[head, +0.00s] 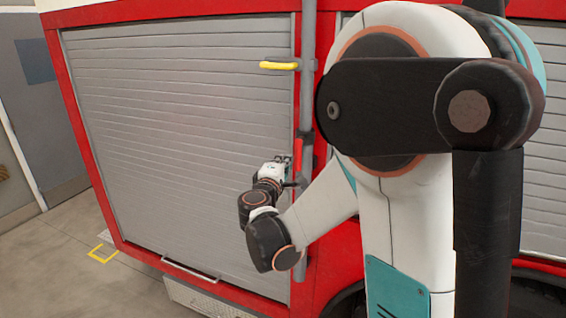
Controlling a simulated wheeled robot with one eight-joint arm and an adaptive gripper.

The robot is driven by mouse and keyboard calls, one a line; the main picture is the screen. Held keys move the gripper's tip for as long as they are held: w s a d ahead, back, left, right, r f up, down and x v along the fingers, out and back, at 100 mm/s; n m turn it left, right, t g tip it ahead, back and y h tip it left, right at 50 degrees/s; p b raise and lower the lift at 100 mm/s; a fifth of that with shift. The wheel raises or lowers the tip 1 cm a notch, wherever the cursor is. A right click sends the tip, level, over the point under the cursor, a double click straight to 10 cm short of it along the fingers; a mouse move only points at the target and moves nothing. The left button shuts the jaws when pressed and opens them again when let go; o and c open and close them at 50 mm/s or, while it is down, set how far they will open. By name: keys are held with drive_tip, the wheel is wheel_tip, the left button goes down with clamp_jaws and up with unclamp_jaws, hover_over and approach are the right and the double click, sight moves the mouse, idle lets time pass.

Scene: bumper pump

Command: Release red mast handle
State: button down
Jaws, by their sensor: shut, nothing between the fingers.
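The red mast handle (299,154) shows as a narrow red upright piece against the grey mast (306,100). It is partly hidden by a dark bracket and my wrist. My gripper (284,159) is small in the picture, just left of the red handle and in front of the shutter. Its fingers are shut with nothing seen between them. I cannot tell whether it touches the handle.
A yellow handle (279,66) sticks out left from the mast, above my gripper. A grey roller shutter (170,130) in a red vehicle body stands behind, with a bar handle (190,270) low down. Open floor (60,270) lies at left.

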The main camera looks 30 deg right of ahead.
drive_tip(key=shift+s+d+f+n+b, duration=0.3)
drive_tip(key=shift+n+b, duration=0.1)
drive_tip(key=shift+n, duration=0.4)
drive_tip(key=s+d+r+n+g+b, duration=0.1)
drive_tip(key=s+d+n, duration=0.4)
drive_tip(key=n, duration=0.9)
drive_tip(key=shift+s+r+g+b, duration=0.4)
drive_tip(key=shift+s+r+g, duration=0.4)
drive_tip(key=shift+r, duration=0.15)
